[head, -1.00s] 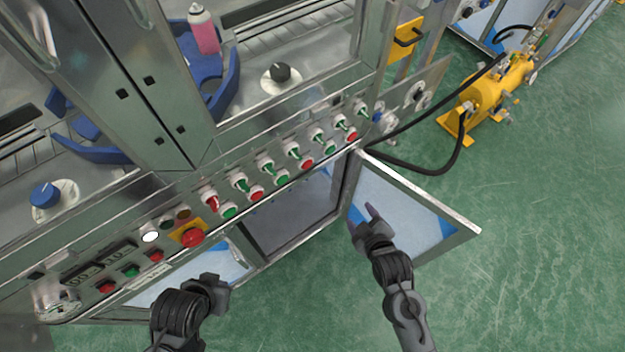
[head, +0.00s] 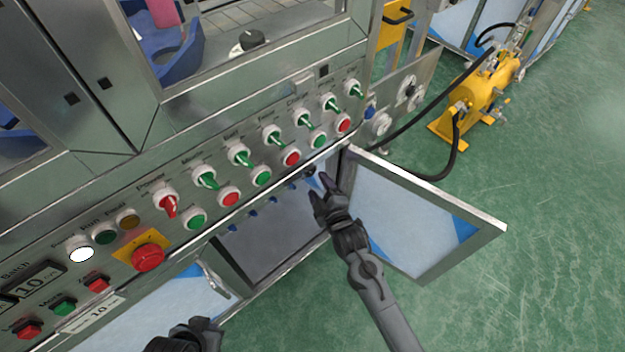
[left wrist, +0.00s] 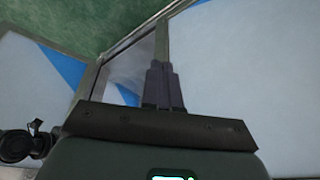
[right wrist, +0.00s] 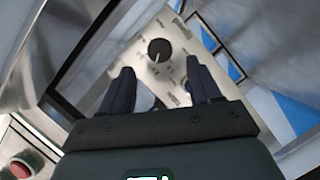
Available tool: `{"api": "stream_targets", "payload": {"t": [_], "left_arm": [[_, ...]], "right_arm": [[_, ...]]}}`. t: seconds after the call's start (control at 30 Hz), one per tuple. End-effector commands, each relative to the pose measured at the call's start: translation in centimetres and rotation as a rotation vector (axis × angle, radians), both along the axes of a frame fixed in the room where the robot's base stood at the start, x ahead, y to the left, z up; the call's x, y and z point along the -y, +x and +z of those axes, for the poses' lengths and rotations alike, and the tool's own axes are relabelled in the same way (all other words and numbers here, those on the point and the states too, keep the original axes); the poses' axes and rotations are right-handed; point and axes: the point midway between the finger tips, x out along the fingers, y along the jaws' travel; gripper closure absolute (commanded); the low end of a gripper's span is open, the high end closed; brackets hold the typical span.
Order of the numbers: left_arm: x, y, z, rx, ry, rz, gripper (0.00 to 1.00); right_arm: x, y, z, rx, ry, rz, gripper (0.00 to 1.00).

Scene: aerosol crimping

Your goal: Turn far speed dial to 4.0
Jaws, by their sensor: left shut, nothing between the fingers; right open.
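A black round dial (right wrist: 158,50) on a light plate shows beyond my right fingertips in the right wrist view; its setting is unreadable. In the head view, a side panel at the right end of the machine bears a dark-centred dial (head: 410,90) and a lower pale one (head: 381,123). Another black knob (head: 251,39) stands on the deck behind the frame. I cannot tell which of these the wrist view shows. My right gripper (head: 319,187) is open and empty by the cabinet opening; its fingers (right wrist: 160,88) are apart. My left gripper (head: 212,325) is shut and empty, low at the front (left wrist: 161,78).
The control panel holds several green switches (head: 208,180) and a red emergency button (head: 148,257). An open glazed door (head: 410,215) juts out right of my right arm. A black hose (head: 425,176) runs to a yellow pump (head: 490,85). Green floor lies clear at right.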

Motion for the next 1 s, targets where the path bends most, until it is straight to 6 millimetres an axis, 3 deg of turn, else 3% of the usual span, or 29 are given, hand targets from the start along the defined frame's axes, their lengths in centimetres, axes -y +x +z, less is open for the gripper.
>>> {"api": "stream_targets", "payload": {"t": [0.03,0.3,0.8,1.0], "left_arm": [[0.0,0.0,-1.1,0.000,0.000,0.000,1.00],[0.0,0.0,-3.3,-0.001,-0.001,0.002,1.00],[0.2,0.0,-3.8,-0.002,-0.008,0.006,1.00],[0.2,0.0,-3.8,-0.002,-0.008,0.005,1.00]], "right_arm": [[-0.3,0.9,-0.6,0.002,0.002,0.000,0.37],[-1.3,4.2,-1.3,0.000,0.002,-0.001,0.37],[-1.7,5.3,-1.3,-0.002,0.000,-0.001,0.37],[-1.7,5.3,-1.3,-0.002,0.000,-0.001,0.66]]}}
